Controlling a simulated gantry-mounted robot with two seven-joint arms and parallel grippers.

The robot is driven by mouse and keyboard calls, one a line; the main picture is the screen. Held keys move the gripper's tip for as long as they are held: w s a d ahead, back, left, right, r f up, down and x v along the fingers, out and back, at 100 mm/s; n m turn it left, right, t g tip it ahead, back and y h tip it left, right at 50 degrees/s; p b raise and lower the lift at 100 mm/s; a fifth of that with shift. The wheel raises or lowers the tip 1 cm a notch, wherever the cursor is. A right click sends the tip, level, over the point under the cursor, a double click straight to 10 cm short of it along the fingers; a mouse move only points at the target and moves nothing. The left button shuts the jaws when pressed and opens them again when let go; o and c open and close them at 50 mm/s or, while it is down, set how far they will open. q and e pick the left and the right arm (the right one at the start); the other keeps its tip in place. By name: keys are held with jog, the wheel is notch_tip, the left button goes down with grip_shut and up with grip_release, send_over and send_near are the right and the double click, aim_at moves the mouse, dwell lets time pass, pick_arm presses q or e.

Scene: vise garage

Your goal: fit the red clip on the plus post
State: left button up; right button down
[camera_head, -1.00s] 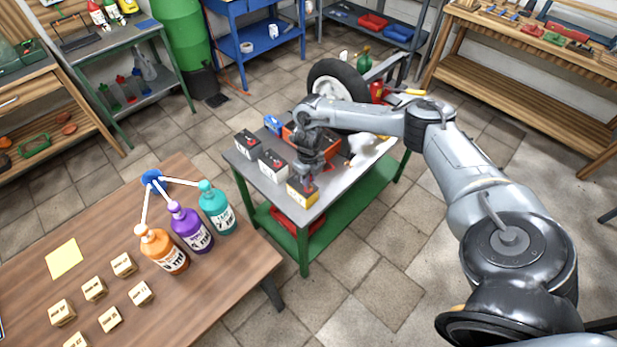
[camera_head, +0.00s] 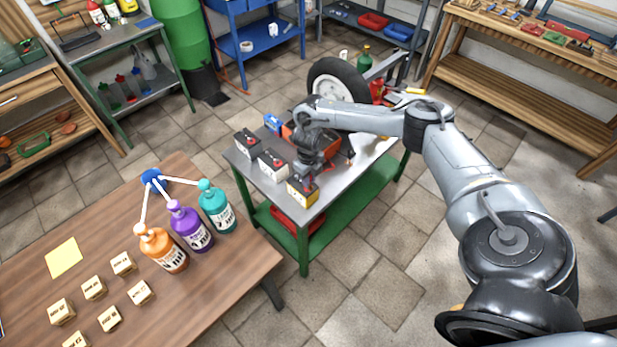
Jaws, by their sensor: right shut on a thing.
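Three box-shaped batteries stand along the front left edge of the grey-topped cart: a black and white one (camera_head: 247,144), another black and white one (camera_head: 272,166), and a yellow and black one (camera_head: 302,194) nearest me. My right gripper (camera_head: 309,178) points down over the yellow battery, at its top. It is shut on a small red thing, seemingly the red clip, mostly hidden by the fingers. The plus post is too small and covered to make out, so I cannot tell whether the clip touches it. My left gripper is not in view.
The wooden table (camera_head: 205,290) at left holds several bottles and small blocks. Floor is clear right of the cart.

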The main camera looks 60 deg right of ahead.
jog(key=c, duration=1)
grip_release()
jog(key=o, duration=0.6)
jog(key=shift+r, duration=0.1)
jog(key=shift+r+p, duration=1.15)
jog(key=shift+r, duration=0.15)
jog(key=shift+r+p, duration=2.15)
jog(key=shift+r, duration=0.5)
jog(key=shift+s+f, duration=0.1)
jog(key=shift+f, duration=0.05)
